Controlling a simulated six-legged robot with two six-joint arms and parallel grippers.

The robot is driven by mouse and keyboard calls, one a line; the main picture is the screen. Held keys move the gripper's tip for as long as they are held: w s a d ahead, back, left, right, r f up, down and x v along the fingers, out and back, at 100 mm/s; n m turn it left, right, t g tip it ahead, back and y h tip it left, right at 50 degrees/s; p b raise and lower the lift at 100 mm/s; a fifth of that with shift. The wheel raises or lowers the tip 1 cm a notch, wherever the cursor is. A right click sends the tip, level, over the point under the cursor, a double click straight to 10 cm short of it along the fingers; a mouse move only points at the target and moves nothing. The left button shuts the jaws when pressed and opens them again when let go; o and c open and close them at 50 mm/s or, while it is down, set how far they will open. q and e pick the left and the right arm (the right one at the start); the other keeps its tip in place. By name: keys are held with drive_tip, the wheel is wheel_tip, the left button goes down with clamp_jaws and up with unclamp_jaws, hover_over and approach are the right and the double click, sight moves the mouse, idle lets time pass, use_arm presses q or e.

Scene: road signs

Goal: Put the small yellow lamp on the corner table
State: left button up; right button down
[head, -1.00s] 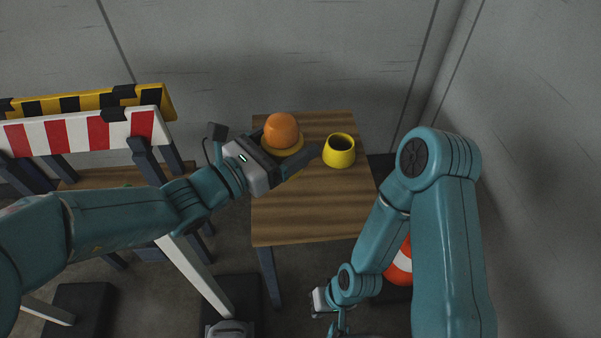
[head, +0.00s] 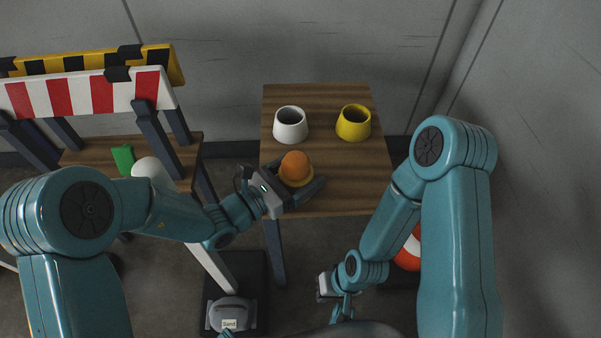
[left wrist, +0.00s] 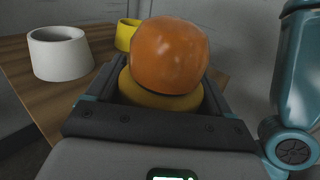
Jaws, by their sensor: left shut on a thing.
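The small yellow lamp (head: 295,168) has an orange dome on a yellow base. My left gripper (head: 299,186) is shut on its base at the near part of the wooden corner table (head: 345,190). In the left wrist view the lamp (left wrist: 168,60) stands upright between the fingers. I cannot tell whether its underside touches the tabletop. My right gripper (head: 335,298) hangs low in front of the table, small and partly hidden; its jaw state is unclear.
A white cup (head: 290,125) and a yellow cup (head: 353,122) stand on the table behind the lamp. Striped barriers (head: 85,95) and another wooden surface (head: 95,160) with a green object (head: 123,158) are at left. The table's right front is clear.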

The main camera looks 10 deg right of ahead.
use_arm(q)
drive_tip(key=shift+r, duration=0.15)
drive_tip(key=o, duration=1.1)
drive_tip(key=shift+f, duration=0.2)
drive_tip(key=shift+r, duration=0.3)
drive_tip(key=p+v, duration=0.1)
drive_tip(key=v, duration=1.1)
drive_tip(key=shift+f, duration=0.15)
drive_tip(key=shift+s, duration=0.15)
